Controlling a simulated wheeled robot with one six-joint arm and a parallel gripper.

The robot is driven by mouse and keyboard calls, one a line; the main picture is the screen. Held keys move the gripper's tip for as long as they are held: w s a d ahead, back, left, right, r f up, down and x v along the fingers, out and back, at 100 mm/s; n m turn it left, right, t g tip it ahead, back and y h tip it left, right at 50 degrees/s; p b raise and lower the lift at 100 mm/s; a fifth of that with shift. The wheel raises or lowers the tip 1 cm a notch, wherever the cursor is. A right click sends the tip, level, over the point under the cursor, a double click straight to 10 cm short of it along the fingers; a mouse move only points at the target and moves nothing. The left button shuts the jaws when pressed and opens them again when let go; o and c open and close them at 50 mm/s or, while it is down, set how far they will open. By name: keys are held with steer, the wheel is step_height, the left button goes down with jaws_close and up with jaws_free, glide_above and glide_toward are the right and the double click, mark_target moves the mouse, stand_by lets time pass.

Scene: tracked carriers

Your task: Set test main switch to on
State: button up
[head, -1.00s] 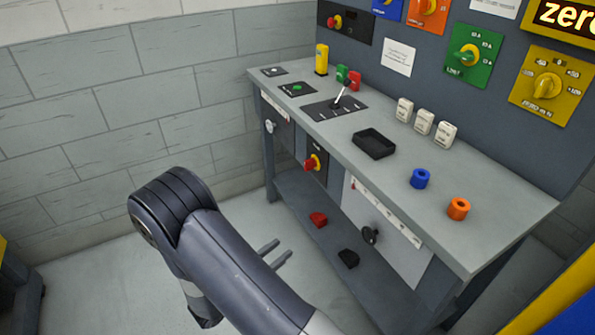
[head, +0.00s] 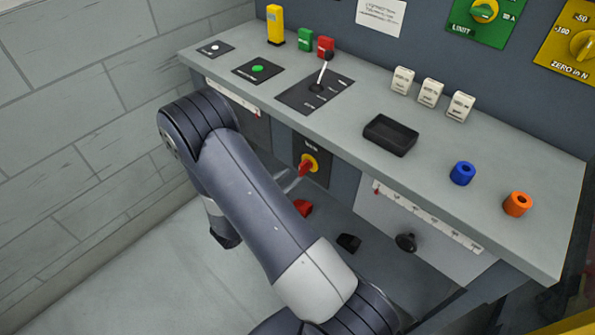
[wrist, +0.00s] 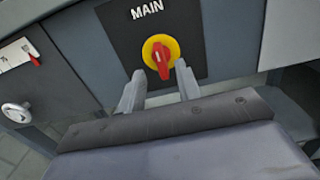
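The main switch is a red handle on a yellow disc (wrist: 160,58), on a black plate labelled MAIN (wrist: 125,36) in the wrist view. The handle stands roughly upright, leaning slightly. In the head view the switch (head: 309,164) is on the bench's front face. My gripper (wrist: 159,74) is open, with its fingertips on either side of the switch's lower part in the picture. Nothing is between the fingers, and I cannot tell how much gap in depth is left. In the head view the fingers (head: 291,182) show just left of and below the switch, partly behind my arm.
The bench top (head: 220,68) overhangs the switch. A red piece (head: 303,207) and a black piece (head: 348,242) lie on the shelf below.

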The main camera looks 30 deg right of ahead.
mark_target(300, 171)
steer(key=shift+x, duration=1.9)
jaws_close()
